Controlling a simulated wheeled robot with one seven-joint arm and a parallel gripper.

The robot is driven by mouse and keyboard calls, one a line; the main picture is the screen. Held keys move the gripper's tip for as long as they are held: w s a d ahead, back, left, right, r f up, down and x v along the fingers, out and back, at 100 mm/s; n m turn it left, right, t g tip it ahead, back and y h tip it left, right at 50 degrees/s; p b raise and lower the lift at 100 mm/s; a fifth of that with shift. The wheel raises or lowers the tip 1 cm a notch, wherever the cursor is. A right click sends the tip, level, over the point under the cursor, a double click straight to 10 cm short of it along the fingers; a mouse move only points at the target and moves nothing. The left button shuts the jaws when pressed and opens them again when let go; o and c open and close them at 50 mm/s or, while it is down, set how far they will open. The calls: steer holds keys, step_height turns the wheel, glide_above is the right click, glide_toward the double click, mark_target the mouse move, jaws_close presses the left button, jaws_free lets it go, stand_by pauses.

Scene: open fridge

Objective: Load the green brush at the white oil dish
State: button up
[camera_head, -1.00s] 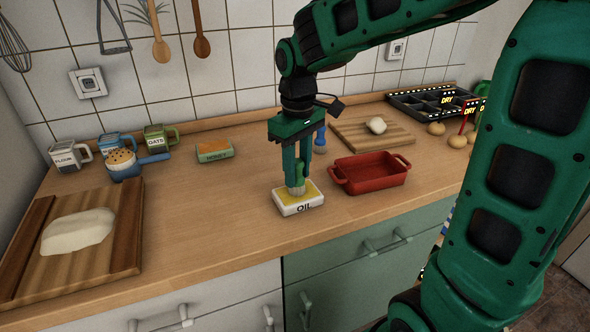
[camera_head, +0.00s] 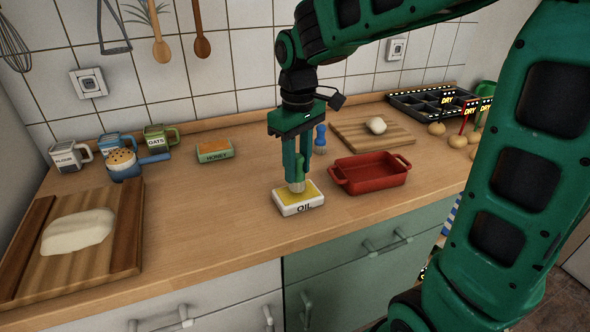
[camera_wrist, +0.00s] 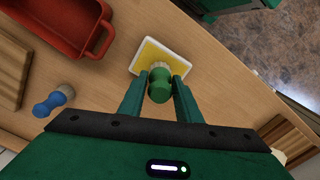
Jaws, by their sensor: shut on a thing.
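The white oil dish (camera_head: 290,209) holds yellow oil and stands on the counter, left of the red baking dish. It also shows in the wrist view (camera_wrist: 135,67). My gripper (camera_head: 297,178) points straight down over it, shut on the green brush (camera_head: 300,172). The brush is upright, with its pale bristles down at the oil inside the dish. In the wrist view the green handle (camera_wrist: 159,86) sits between my two fingertips. Whether the bristle tips are pressed into the oil is hard to tell.
A red baking dish (camera_head: 371,184) stands close on the right. A blue brush (camera_head: 320,139) stands behind my gripper. A green honey dish (camera_head: 214,156) is at the back left. A board with dough (camera_head: 125,235) lies at the left. The counter between is clear.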

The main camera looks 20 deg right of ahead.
steer(key=shift+r, duration=2.75)
